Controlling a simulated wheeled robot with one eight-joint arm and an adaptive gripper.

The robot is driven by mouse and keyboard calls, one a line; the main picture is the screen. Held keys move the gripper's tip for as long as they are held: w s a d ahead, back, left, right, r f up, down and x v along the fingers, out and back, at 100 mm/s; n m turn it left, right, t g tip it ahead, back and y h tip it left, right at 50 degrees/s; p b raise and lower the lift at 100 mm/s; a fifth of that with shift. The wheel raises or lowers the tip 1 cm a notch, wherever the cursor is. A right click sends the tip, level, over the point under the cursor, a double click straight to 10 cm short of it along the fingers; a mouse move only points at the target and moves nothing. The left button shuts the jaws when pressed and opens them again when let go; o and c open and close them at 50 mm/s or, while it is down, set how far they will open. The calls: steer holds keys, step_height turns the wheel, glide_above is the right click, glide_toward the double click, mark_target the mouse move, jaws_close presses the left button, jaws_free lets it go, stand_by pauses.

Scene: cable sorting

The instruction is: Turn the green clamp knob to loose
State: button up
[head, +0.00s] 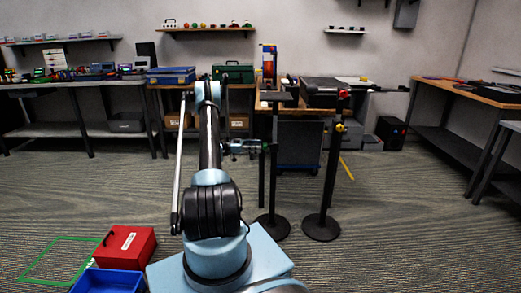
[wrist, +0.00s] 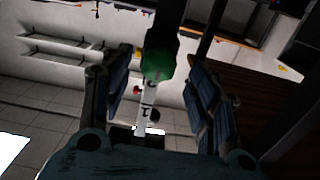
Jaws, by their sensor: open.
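The green clamp knob (wrist: 160,56) shows in the wrist view, between the upper ends of my gripper's two fingers. My gripper (wrist: 158,70) is open, with a visible gap between each finger and the knob. I cannot tell how far the knob lies along the fingers' depth. A pale strip with dark marks (wrist: 147,112) runs down below the knob. In the head view my gripper (head: 240,147) is beside the left dark stand (head: 273,165). The knob is too small to make out there, and its turned position cannot be read.
A second dark stand (head: 327,170) with red (head: 344,93) and yellow (head: 340,127) knobs stands just right. A red box (head: 127,247) and blue bin (head: 108,281) lie on the floor at front left. The floor at right is clear.

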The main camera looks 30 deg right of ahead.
mark_target(265, 146)
steer(key=shift+x, duration=1.4)
steer(key=c, duration=1.1)
